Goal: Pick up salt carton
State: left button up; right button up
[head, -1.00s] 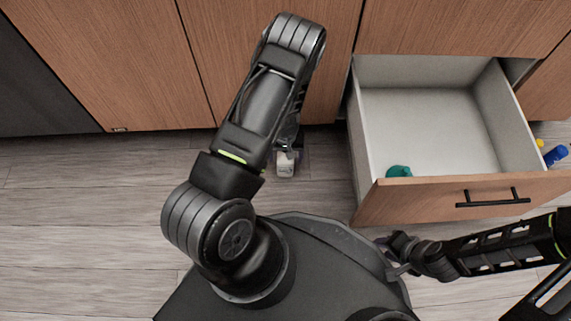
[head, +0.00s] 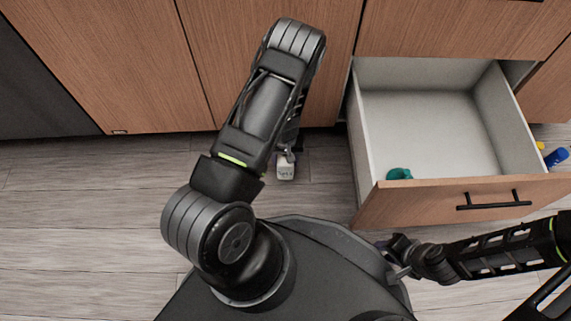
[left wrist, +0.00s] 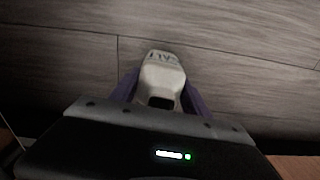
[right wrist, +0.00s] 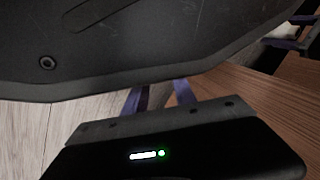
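The salt carton (head: 286,171) is a small whitish box on the wood floor, in front of the cabinets and left of the open drawer. My left gripper (head: 286,153) reaches down to it, mostly hidden behind my left arm. In the left wrist view, the carton (left wrist: 162,76) shows dark lettering and sits between the purple fingers of my left gripper (left wrist: 161,88), one on each side. I cannot tell whether both fingers press on it. My right gripper (right wrist: 158,92) is beside my base, its purple fingers apart with nothing between them.
An open, light-lined drawer (head: 430,115) juts out at the right with a teal item (head: 399,174) inside. A blue bottle (head: 556,156) shows beyond the drawer's right side. Wood cabinet doors (head: 120,60) stand behind the carton. The floor (head: 80,220) at the left is clear.

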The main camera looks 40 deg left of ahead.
pick_arm(q)
grip_shut()
dwell(0.3)
notch_tip(320, 180, up, 10)
jog(key=p, duration=0.5)
dwell(0.7)
